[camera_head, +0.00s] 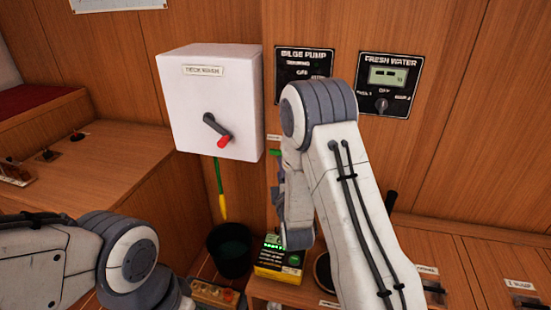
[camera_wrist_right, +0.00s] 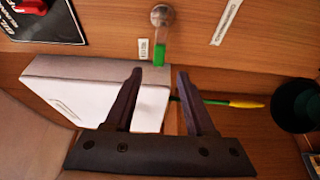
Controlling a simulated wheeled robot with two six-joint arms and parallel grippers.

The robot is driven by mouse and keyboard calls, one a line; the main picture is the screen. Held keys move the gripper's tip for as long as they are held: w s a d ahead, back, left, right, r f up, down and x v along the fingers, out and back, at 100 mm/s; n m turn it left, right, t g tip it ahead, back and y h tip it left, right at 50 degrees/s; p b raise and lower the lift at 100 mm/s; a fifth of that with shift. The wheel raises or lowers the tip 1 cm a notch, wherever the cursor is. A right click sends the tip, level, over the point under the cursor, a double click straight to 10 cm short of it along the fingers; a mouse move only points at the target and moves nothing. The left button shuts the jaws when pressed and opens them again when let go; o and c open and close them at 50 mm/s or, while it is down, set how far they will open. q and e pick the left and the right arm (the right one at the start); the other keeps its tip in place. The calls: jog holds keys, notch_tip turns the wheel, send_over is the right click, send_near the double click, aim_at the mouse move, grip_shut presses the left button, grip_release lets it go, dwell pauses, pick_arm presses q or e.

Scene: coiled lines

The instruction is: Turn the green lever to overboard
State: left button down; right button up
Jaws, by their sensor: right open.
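The green lever (camera_wrist_right: 159,54) hangs off a round metal pivot (camera_wrist_right: 160,16) on the wood wall in the right wrist view, beside a small label. An "overboard" label (camera_wrist_right: 226,22) sits to its right, apart from it. In the head view only a bit of green (camera_head: 275,154) shows beside my right arm, which hides the rest. My right gripper (camera_wrist_right: 158,73) is open, with the lever showing between its fingertips. I see no contact. My left arm comes in at the lower left; its gripper is out of view.
The white deck wash box (camera_head: 212,105) with a red-tipped handle (camera_head: 218,130) juts out close by. The bilge pump panel (camera_head: 304,62) and fresh water panel (camera_head: 390,84) are on the wall.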

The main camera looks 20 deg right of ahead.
aim_at(276, 153)
jog(key=x, duration=1)
grip_shut()
jog(key=shift+a, duration=0.1)
dwell(1.2)
